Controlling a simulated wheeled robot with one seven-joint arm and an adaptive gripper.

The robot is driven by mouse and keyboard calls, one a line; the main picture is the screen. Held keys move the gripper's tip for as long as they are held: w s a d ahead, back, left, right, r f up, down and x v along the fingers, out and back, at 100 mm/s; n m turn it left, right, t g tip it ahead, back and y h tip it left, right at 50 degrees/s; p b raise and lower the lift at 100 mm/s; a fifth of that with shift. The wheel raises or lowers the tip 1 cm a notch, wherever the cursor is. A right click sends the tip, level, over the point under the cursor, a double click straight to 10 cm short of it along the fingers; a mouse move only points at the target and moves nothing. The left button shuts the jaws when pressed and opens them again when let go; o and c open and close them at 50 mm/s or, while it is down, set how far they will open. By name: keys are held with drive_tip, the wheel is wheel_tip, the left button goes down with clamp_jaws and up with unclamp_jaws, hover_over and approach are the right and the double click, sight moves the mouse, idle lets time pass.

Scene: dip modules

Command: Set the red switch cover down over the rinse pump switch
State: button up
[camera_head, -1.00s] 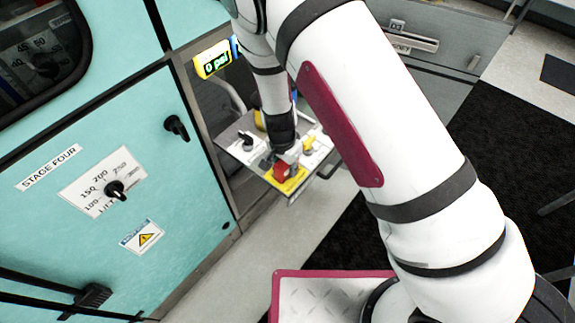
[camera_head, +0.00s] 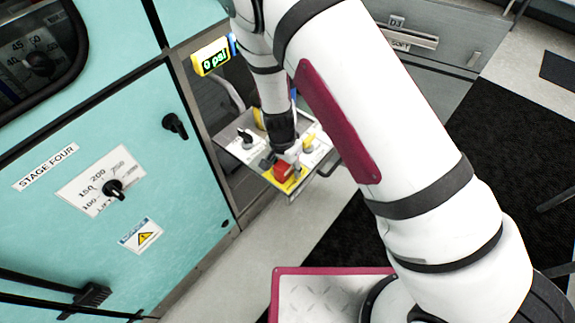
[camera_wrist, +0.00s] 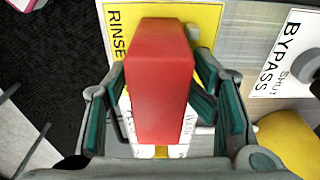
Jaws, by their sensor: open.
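The red switch cover (camera_wrist: 158,85) stands over the yellow RINSE plate (camera_wrist: 205,25) in the wrist view, between my gripper's two fingers. The rinse pump switch itself is hidden, apparently by the cover. My gripper (camera_wrist: 160,105) is open, with a finger on each side of the cover. In the head view my gripper (camera_head: 290,158) is at the panel's near edge, and the red cover (camera_head: 284,172) shows beside it over the yellow plate (camera_head: 292,184). Whether the cover sits fully flat on the plate cannot be told.
The small switch panel (camera_head: 252,157) also carries a black knob (camera_head: 245,137) and a yellow lever (camera_head: 309,140). A BYPASS label (camera_wrist: 292,55) is at the right in the wrist view. A teal cabinet (camera_head: 190,200) stands left of the panel.

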drive_tip(key=r, duration=0.8)
drive_tip(key=s+a+r, duration=0.1)
drive_tip(key=r, duration=0.3)
drive_tip(key=s+d+r+n+y, duration=0.1)
drive_tip(key=s+d+r, duration=0.1)
drive_tip(key=d+r, duration=0.35)
drive_tip(key=s+d+r+n+y, duration=0.1)
drive_tip(key=s+d+r, duration=0.1)
drive_tip(key=r, duration=0.7)
drive_tip(key=s+d+r+n+y, duration=0.1)
drive_tip(key=s+d+r+n, duration=0.15)
drive_tip(key=r, duration=0.45)
drive_tip(key=s+d+r+n+t+h, duration=0.1)
drive_tip(key=s+d+r, duration=0.3)
drive_tip(key=s, duration=0.3)
drive_tip(key=s+d+r+n+t+h, duration=0.1)
drive_tip(key=s+d+r+n+t, duration=0.1)
drive_tip(key=s+d+r, duration=0.2)
drive_tip(key=shift+s+d, duration=1.65)
drive_tip(key=shift+s, duration=0.25)
drive_tip(key=shift+r, duration=0.15)
